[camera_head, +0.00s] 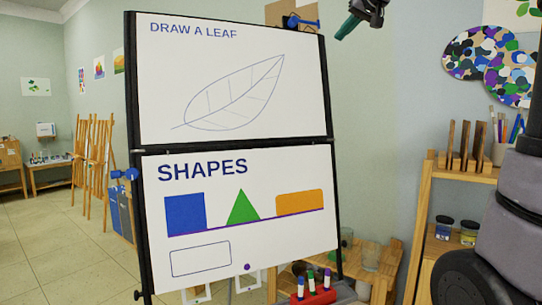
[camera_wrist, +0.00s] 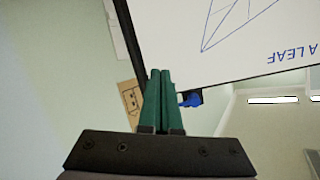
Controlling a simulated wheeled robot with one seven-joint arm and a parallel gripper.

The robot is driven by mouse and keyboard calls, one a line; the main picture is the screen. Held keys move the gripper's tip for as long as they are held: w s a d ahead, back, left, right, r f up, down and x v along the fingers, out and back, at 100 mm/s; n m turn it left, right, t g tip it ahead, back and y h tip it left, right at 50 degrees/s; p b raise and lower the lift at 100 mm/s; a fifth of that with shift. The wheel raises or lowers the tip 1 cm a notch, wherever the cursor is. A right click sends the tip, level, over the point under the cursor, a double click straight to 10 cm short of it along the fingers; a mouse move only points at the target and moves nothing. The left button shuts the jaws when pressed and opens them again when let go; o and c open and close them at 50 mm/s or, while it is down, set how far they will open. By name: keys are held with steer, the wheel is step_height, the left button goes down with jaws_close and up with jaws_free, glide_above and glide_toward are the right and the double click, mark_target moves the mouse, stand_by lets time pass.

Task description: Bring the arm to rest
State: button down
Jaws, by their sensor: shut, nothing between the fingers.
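My gripper (camera_head: 347,24) is at the top of the head view, just right of the easel's upper corner, with its green fingers pointing down and left. In the wrist view my gripper (camera_wrist: 159,72) has its two green fingers pressed together with nothing between them. My arm shows dark at the right edge of the head view. The easel board (camera_head: 133,100) stands in front of me, with a leaf drawing sheet (camera_head: 160,60) above and a shapes sheet (camera_head: 300,235) below. Whether the fingers are near the board in depth is hard to tell.
A wooden shelf (camera_head: 461,170) with brushes and paint jars (camera_head: 444,229) stands at the right, close to my arm. A red marker holder (camera_head: 313,299) sits below the board. Wooden easels (camera_head: 92,160) stand at the far left. The floor (camera_head: 60,250) at left is clear.

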steer(key=s+d+f+m+g+h, duration=0.1)
steer(key=s+f+m+g, duration=0.1)
steer(key=s+f, duration=1.2)
steer(key=s+d+f+m+g+h, duration=0.1)
steer(key=s+f+m+g+h, duration=0.1)
steer(key=s+f, duration=1.2)
step_height(320, 180, down, 3)
steer(key=shift+d+f+m+g, duration=0.1)
steer(key=shift+d+m+g, duration=0.3)
steer(key=shift+g, duration=0.2)
steer(key=shift+s, duration=0.1)
